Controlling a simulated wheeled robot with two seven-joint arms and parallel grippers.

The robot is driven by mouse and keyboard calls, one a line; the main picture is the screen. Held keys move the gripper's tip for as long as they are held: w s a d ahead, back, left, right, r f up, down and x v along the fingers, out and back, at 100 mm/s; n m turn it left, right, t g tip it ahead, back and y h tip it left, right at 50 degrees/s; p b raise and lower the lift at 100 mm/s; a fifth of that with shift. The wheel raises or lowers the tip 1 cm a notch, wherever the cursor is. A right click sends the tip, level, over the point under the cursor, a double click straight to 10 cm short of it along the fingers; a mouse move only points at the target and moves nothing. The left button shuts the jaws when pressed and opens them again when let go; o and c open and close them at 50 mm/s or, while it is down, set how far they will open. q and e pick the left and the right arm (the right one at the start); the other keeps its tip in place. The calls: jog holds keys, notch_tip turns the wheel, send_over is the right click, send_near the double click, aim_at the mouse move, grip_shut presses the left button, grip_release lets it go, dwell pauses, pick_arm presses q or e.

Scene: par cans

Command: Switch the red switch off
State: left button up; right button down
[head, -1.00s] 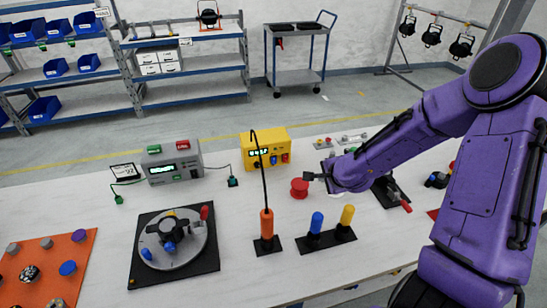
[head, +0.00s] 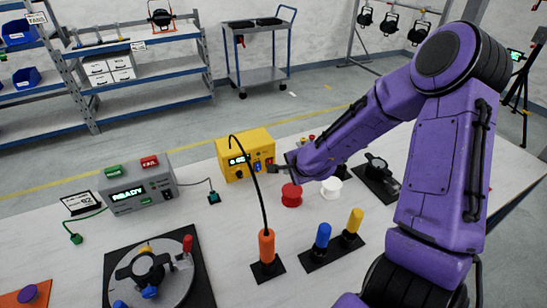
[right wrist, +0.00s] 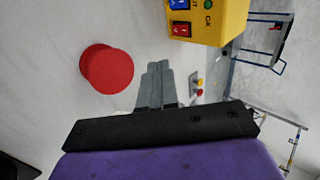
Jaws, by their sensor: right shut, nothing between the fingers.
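A yellow box (head: 232,171) with a lit display stands on the white table. Its front carries a blue switch (head: 257,166) and a red switch (head: 269,163). In the right wrist view the red switch (right wrist: 180,29) is at the top, beside the blue switch (right wrist: 180,4). My right gripper (head: 273,169) is shut and empty, just in front of the box. In the right wrist view its fingertips (right wrist: 159,66) point toward the red switch side, with a gap showing. My left gripper is not in view.
A red spool (head: 291,195) stands on the table just below my right gripper, with a white spool (head: 331,187) beside it. An orange handle with a black cable (head: 267,245) stands in front. A grey READY box (head: 140,190) is to the left.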

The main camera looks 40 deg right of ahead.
jog(key=shift+f, duration=0.45)
jog(key=shift+w+a+f, duration=0.1)
jog(key=shift+w+f, duration=0.05)
jog(key=shift+w, duration=0.15)
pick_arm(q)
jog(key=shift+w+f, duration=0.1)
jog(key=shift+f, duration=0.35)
pick_arm(e)
jog(key=shift+s, duration=0.1)
jog(key=shift+w+f, duration=0.2)
jog(key=shift+f, duration=0.1)
jog(key=x, duration=0.9)
jog(key=shift+d+f, duration=0.15)
jog(key=shift+d, duration=0.05)
jog(key=w, duration=0.2)
jog(key=w+d, duration=0.1)
jog(key=w, duration=0.1)
jog(key=shift+f, duration=0.15)
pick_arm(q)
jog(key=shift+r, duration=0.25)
